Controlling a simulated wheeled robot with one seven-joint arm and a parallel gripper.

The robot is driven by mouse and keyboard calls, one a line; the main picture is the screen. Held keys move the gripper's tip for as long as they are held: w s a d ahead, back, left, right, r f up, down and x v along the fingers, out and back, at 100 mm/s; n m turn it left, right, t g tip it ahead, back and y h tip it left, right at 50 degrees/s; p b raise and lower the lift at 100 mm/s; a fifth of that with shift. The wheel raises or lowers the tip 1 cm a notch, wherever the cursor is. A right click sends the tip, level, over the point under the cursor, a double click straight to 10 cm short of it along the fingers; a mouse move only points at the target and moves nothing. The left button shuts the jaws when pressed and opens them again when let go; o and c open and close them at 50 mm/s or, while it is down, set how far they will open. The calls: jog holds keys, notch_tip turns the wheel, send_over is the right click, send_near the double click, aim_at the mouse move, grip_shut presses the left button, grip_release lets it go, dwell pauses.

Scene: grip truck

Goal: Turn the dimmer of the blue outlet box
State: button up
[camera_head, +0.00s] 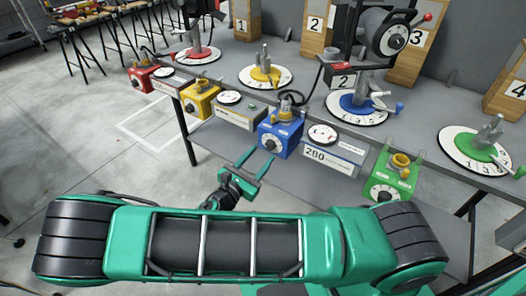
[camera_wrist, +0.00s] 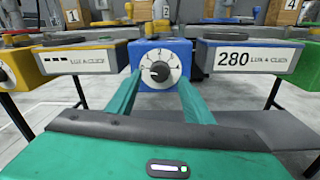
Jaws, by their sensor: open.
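The blue outlet box (camera_head: 281,137) hangs at the front edge of the table, with a round white dimmer dial and black knob (camera_head: 270,145) on its front face. In the wrist view the blue box (camera_wrist: 181,49) is straight ahead, and its dial with the black knob (camera_wrist: 158,72) sits centred in the upper middle. My gripper (camera_head: 255,165) is open, its two green fingers pointing at the dial. In the wrist view the fingers (camera_wrist: 160,95) reach toward the dial from below, one on each side. Whether they touch the box cannot be told.
A yellow box (camera_head: 200,98) is left of the blue one, a red box (camera_head: 142,74) further left, and a green box (camera_head: 390,176) right. A white panel reading 280 (camera_head: 333,160) adjoins the blue box. Coloured dial stands and a reel (camera_head: 389,38) occupy the table. Open floor lies left.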

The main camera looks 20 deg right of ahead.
aim_at(268, 147)
jog(key=shift+x, duration=1.9)
jog(key=shift+c, duration=0.2)
